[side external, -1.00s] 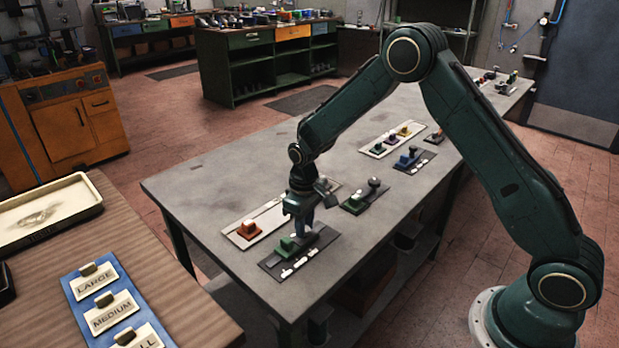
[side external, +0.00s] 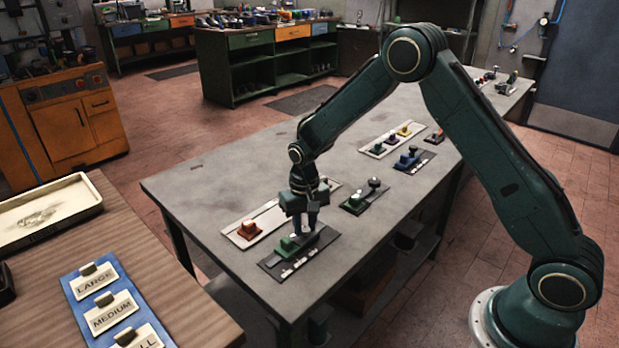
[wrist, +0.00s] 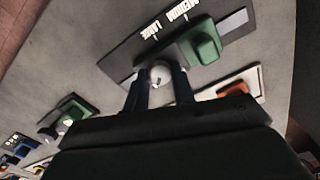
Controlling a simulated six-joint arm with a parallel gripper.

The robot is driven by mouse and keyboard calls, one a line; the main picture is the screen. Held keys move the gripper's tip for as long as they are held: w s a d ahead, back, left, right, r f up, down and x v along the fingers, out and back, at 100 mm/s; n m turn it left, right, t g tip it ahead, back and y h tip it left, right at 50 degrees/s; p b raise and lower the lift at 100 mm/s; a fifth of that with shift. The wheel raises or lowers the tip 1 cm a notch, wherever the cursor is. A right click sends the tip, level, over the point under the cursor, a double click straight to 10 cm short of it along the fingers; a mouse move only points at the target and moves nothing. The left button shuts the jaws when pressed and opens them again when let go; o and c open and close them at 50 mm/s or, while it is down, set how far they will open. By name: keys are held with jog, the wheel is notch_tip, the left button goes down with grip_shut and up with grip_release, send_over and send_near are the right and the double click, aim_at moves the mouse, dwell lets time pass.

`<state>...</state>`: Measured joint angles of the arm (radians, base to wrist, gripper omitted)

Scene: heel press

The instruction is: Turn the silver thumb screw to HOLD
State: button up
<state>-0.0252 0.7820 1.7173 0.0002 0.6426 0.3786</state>
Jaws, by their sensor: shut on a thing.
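The silver thumb screw (wrist: 161,75) shows as a pale round knob on a dark plate (wrist: 122,55) in the wrist view. My gripper (side external: 306,228) points down over this plate at the near end of the grey bench. Its two fingers are shut on the screw, one on each side, and hide part of it. A green block (wrist: 201,43) sits on the same plate beside the screw; it also shows in the side view (side external: 287,244). Pale labels on the plate seem to read MEDIUM and LARGE. I cannot make out a HOLD mark.
A light plate with an orange block (side external: 249,229) lies close behind. A dark plate with a green block and dark knob (side external: 373,184) is to the right. Further plates (side external: 408,160) lie along the bench. The bench's left part (side external: 200,180) is clear.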

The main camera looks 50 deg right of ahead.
aim_at(305, 228)
jog(key=o, duration=1)
notch_tip(305, 228, up, 14)
dwell(0.4)
dwell(0.6)
